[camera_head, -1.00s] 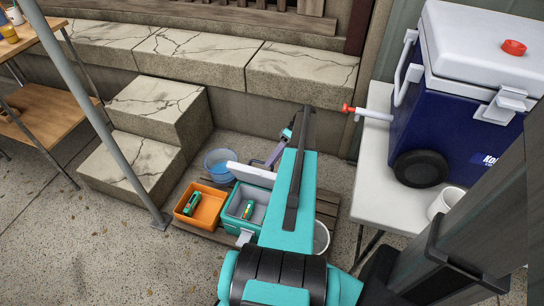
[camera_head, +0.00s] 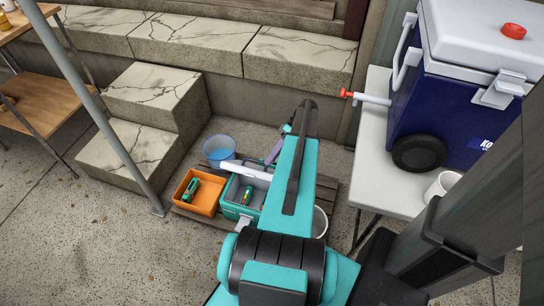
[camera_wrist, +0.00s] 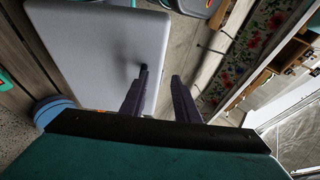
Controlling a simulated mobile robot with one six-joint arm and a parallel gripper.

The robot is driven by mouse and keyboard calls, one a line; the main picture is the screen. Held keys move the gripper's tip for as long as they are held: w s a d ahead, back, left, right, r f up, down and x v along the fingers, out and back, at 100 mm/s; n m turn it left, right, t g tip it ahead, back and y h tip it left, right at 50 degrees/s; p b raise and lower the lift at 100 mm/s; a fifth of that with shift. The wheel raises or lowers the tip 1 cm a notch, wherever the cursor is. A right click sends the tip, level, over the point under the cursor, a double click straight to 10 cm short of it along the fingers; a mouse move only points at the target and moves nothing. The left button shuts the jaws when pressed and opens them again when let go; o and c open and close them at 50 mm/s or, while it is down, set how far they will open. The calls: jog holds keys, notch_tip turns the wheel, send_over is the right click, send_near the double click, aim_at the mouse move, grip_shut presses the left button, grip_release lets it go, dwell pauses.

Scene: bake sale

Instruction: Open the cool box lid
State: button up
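The teal cool box (camera_head: 230,211) stands on the ground pallet in the head view. Its white lid (camera_head: 240,170) is raised at the back, and the grey interior shows with a small green-and-orange item (camera_head: 247,196) inside. My gripper (camera_head: 273,155) is at the lid's right end, partly hidden by my teal arm. In the wrist view the lid is a broad pale panel (camera_wrist: 95,45). My gripper (camera_wrist: 159,72) has its dark fingers apart, one overlapping the panel and one beyond its edge. I cannot tell whether either touches the lid.
A white bucket (camera_head: 320,222) is at right. Stone steps (camera_head: 150,110) and a white table (camera_head: 385,165) with a blue cooler (camera_head: 450,105) flank the pallet.

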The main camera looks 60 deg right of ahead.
jog(key=shift+d, duration=0.1)
jog(key=d+f+p+v, duration=0.1)
jog(key=f+p+v, duration=0.1)
jog(key=p+v, duration=1.2)
jog(key=shift+d+r+p, duration=0.3)
jog(key=shift+d+r, duration=0.1)
jog(key=shift+d, duration=0.55)
dwell(1.5)
jog(key=shift+c, duration=0.5)
